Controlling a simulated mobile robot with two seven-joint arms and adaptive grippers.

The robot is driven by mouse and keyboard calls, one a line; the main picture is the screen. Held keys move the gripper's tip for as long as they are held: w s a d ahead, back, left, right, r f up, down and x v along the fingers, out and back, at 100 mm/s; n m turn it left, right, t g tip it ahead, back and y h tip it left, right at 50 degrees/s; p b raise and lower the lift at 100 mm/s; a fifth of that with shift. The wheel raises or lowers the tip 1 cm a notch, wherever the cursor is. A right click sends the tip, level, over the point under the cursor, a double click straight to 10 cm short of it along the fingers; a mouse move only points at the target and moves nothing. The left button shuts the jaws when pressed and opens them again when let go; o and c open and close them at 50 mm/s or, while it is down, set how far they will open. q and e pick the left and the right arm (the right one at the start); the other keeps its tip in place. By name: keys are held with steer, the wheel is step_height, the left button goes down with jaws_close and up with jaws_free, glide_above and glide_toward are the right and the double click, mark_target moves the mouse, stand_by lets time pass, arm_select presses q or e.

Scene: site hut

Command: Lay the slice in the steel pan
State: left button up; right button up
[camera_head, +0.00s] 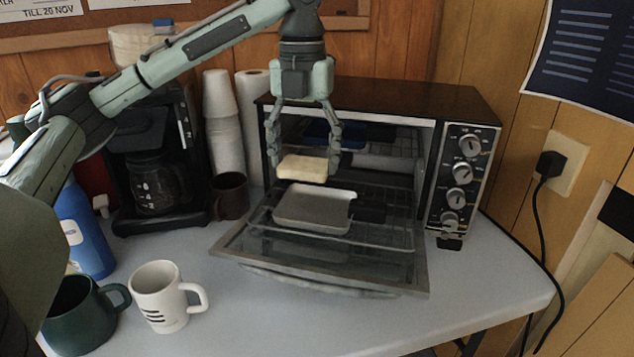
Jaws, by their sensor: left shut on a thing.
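A pale slice of bread (302,168) is held level between the fingers of my left gripper (303,160), which points straight down in front of the open toaster oven. The steel pan (313,208), shallow and grey with a dark handle to its right, sits on the wire rack drawn out over the lowered oven door. The slice is above the far part of the pan, apart from it. The pan looks empty. My right gripper is not in view.
The toaster oven (390,101) has its glass door (250,243) lowered over the table. A coffee maker (150,150), a brown mug (230,195) and stacked white cups (222,125) stand left of it. A white mug (160,295), green mug (75,318) and blue bottle (90,240) are front left.

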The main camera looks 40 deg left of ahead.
arm_select(q)
steer(key=shift+w+d+f, duration=0.55)
steer(key=shift+w+d, duration=0.1)
steer(key=shift+w, duration=0.05)
steer(key=shift+f, duration=0.25)
step_height(320, 180, down, 4)
steer(key=shift+r, duration=0.15)
